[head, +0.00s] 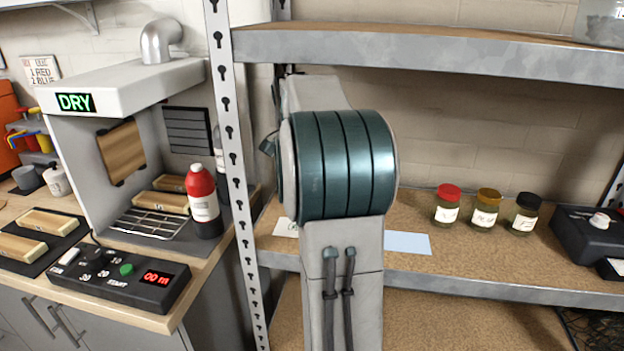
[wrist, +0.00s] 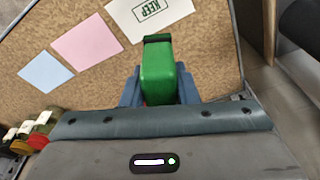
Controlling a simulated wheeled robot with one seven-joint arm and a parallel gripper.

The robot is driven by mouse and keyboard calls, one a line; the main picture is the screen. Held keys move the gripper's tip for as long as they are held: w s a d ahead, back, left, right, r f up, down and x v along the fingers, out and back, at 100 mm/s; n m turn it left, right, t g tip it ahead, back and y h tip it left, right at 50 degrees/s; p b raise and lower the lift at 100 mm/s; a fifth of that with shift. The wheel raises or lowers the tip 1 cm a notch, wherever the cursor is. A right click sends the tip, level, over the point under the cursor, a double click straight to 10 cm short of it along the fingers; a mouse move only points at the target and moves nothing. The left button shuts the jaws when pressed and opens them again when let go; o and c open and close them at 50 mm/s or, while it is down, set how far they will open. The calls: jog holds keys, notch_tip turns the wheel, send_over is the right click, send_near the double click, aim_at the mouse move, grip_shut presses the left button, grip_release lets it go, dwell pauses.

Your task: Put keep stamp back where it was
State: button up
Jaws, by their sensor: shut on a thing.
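The green keep stamp (wrist: 158,72) is between the fingers of my gripper (wrist: 158,90) in the wrist view. The gripper is shut on it. I cannot tell the stamp's height above the board. In the head view my arm hides the gripper and the stamp; a corner of a white card (head: 285,228) shows left of the arm.
A pink card (wrist: 87,43) and a blue card (wrist: 40,70) lie left of the KEEP card. Red, amber and black-lidded jars (head: 484,208) stand on the brown shelf (head: 470,258). A black device (head: 590,235) is right of them. A perforated metal upright (head: 233,150) stands left of my arm.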

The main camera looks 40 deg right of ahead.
jog(key=w+d, duration=0.2)
jog(key=w+d+f+p, duration=0.1)
jog(key=w+d, duration=0.1)
jog(key=d, duration=0.1)
jog(key=w+d+f, duration=0.1)
jog(key=w+d, duration=0.2)
jog(key=shift+f+p, duration=0.2)
jog(key=shift+p, duration=0.2)
notch_tip(320, 180, down, 4)
jog(key=shift+s+f, duration=0.1)
jog(key=shift+w+d+f, duration=0.2)
jog(key=shift+f, duration=0.05)
jog(key=shift+a, duration=0.1)
jog(key=shift+f, duration=0.15)
jog(key=o, duration=0.8)
jog(key=shift+s+a+r, duration=0.1)
jog(key=shift+a+r, duration=0.05)
jog(key=shift+r, duration=1.15)
jog(key=shift+s+a+r, duration=0.1)
jog(key=shift+a+r, duration=0.1)
jog(key=shift+r, duration=1.1)
jog(key=shift+a+r, duration=0.15)
jog(key=shift+r, duration=1.15)
